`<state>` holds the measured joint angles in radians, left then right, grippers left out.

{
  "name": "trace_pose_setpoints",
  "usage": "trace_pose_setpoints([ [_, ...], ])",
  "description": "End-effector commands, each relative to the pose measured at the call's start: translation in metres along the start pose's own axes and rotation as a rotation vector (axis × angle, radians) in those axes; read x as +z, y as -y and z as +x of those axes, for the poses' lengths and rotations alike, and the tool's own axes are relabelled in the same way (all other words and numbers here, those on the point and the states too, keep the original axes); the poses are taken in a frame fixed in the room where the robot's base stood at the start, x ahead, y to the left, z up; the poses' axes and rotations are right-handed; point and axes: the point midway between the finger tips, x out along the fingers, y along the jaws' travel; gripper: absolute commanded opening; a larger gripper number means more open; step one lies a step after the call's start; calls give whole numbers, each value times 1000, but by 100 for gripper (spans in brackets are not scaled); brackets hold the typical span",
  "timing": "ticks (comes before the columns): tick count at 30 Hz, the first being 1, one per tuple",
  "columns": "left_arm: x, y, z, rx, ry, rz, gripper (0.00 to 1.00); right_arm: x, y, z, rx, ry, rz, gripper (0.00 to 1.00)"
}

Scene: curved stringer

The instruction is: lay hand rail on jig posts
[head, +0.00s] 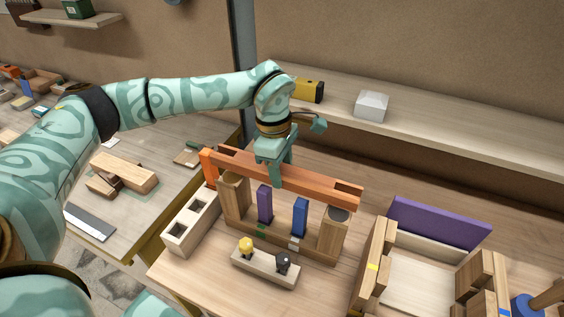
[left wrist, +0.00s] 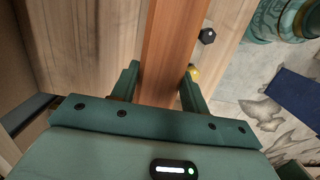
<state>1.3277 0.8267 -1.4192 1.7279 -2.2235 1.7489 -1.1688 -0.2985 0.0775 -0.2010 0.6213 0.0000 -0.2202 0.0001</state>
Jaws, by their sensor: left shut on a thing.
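The hand rail (head: 310,184) is a long orange-brown bar with a slot near its right end and an orange block at its left end. My left gripper (head: 276,174) is shut on it near its middle, from above. In the left wrist view the rail (left wrist: 172,45) runs between the fingers (left wrist: 160,88). The wooden jig has a left post (head: 235,198) and a right post (head: 333,232). The rail is over or just behind the posts; the right post's dark round top shows in front of it. I cannot tell whether it touches them. My right gripper is out of view.
A purple block (head: 265,204) and a blue block (head: 299,217) stand between the posts. A small block with yellow and black knobs (head: 265,267) lies in front. A pale two-hole block (head: 190,225) is left; a purple-backed wooden frame (head: 440,223) is right.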

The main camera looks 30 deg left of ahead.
Motion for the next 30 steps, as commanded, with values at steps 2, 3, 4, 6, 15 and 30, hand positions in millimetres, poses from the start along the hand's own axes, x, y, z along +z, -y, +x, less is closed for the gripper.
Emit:
trace_pose_setpoints([
  [2,-1,0,11,-1,0,-1,12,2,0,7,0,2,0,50],
  [3,-2,0,15,-1,0,-1,12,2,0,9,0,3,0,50],
  [4,-2,0,18,-1,0,-1,12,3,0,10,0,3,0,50],
  [6,-3,0,22,0,0,-1,12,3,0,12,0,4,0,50],
  [15,-3,0,25,1,0,-1,12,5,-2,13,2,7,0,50],
  [30,-3,0,24,0,0,-1,12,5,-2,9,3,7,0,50],
])
